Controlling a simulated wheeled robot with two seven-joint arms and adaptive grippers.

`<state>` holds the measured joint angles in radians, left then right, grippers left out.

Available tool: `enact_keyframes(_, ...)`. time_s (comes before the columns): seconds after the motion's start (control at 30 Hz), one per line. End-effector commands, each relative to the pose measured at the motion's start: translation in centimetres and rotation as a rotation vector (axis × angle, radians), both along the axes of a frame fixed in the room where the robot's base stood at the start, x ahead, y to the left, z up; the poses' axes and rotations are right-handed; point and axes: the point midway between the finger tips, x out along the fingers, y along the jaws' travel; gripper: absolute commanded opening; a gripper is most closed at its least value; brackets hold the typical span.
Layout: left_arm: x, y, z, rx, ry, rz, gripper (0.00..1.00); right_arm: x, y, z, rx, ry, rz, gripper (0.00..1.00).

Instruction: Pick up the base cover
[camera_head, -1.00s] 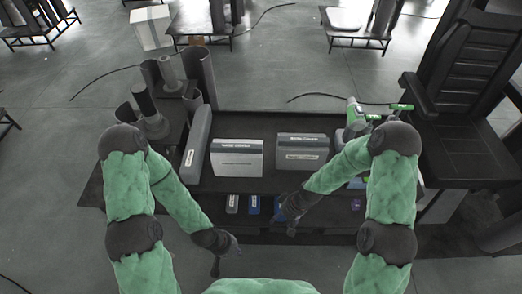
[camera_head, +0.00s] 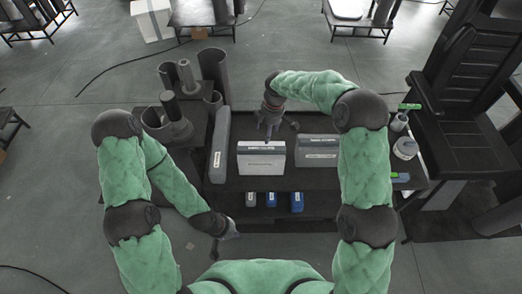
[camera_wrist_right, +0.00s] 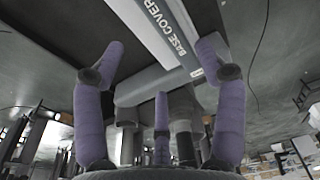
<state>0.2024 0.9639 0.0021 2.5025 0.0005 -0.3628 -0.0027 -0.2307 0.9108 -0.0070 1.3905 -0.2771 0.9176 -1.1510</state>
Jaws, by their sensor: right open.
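The base cover is a grey and white box-like part whose label reads BASE COVER in the right wrist view (camera_wrist_right: 140,22). In the head view it appears to be the middle labelled box (camera_head: 261,164), standing on the dark table. My right gripper (camera_head: 269,137) is open and empty just above and behind the top edge of that box. In the right wrist view its purple fingers (camera_wrist_right: 161,62) are spread, with the cover ahead of them; contact cannot be told. My left gripper (camera_head: 226,232) hangs low at the table's front left, away from the cover; its jaws are too small to read.
A similar labelled box (camera_head: 317,150) stands close on the right, and a long grey part (camera_head: 219,150) on the left. Grey cylinders (camera_head: 178,110) stand at the back left. Small blue and grey items (camera_head: 270,201) lie on the front lower shelf. A white container (camera_head: 405,148) stands at right.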

Motion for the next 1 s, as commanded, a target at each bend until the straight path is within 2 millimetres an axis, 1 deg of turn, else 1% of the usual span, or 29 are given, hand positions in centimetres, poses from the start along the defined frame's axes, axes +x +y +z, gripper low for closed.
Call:
enact_keyframes(0.03, -0.1, 0.0, 0.2, 0.000, 0.001, 0.000, 0.00, 0.1, 0.1, 0.3, -0.004, 0.001, 0.011, 0.71)
enact_keyframes(0.13, -0.1, 0.0, 0.2, 0.000, 0.002, -0.001, 0.00, 0.1, 0.1, -0.3, -0.007, 0.002, 0.017, 0.71)
enact_keyframes(0.4, -0.1, 0.0, 0.4, 0.000, 0.002, -0.001, 0.00, 0.1, 0.6, -4.2, -0.005, 0.002, 0.013, 0.71)
enact_keyframes(0.63, -0.1, 0.0, 0.6, 0.000, 0.001, 0.000, 0.00, 0.0, 1.1, -6.0, -0.005, 0.000, 0.014, 0.71)
enact_keyframes(0.8, -0.1, 0.0, 1.1, 0.000, 0.001, 0.000, 0.00, -0.2, 2.0, -8.1, -0.005, 0.001, 0.013, 0.71)
enact_keyframes(0.9, -0.1, 0.0, 1.2, 0.000, 0.001, 0.000, 0.00, -0.1, 2.1, -9.3, -0.005, 0.001, 0.012, 0.71)
enact_keyframes(1.0, -0.1, 0.0, 1.2, 0.000, 0.001, 0.000, 0.00, -0.1, 2.2, -10.0, -0.004, -0.001, 0.012, 0.71)
